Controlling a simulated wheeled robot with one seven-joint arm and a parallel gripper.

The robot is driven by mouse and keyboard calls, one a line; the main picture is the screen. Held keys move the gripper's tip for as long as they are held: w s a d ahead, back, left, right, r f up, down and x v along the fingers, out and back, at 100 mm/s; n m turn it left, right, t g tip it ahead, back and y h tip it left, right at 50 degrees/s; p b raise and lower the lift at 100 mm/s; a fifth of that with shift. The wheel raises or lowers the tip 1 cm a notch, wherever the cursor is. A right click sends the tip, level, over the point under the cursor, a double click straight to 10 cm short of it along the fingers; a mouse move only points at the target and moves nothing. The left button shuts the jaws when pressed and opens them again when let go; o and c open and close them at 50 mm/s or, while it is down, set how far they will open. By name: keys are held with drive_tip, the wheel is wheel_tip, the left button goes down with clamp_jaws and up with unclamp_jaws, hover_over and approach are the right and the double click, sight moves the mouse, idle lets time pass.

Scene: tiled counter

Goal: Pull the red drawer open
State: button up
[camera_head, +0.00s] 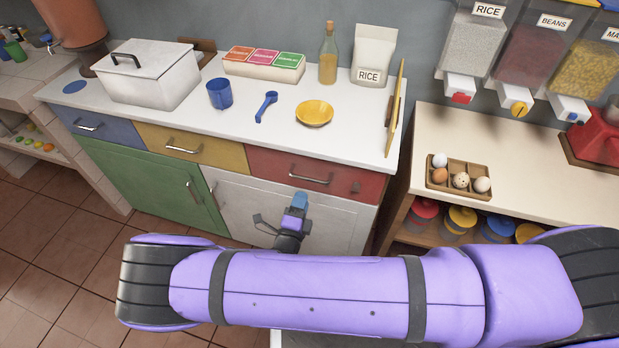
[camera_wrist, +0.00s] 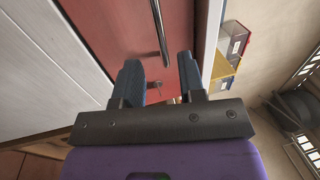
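The red drawer (camera_head: 268,168) is in the front of the white-topped counter, at its right end, and looks flush with the cabinet front. Its silver bar handle (camera_head: 310,180) runs across the middle, with a small lock or key (camera_head: 355,187) to the right. My gripper (camera_head: 300,198) is in front of the cabinet, just below the handle in the head view. In the wrist view, my gripper's blue fingers (camera_wrist: 160,70) are apart with nothing between them. There the red front (camera_wrist: 105,25) lies beyond them, and the handle (camera_wrist: 160,30) shows past the fingertips, apart from them.
A yellow drawer (camera_head: 185,145) and a blue drawer (camera_head: 95,125) are to the left. A white cabinet door (camera_head: 260,205) is below. A yellow board (camera_head: 396,110) stands at the counter's right end. A cream counter (camera_head: 500,150) with an egg tray (camera_head: 437,187) is at right.

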sight(309, 178)
drive_tip(key=x, duration=0.8)
clamp_jaws()
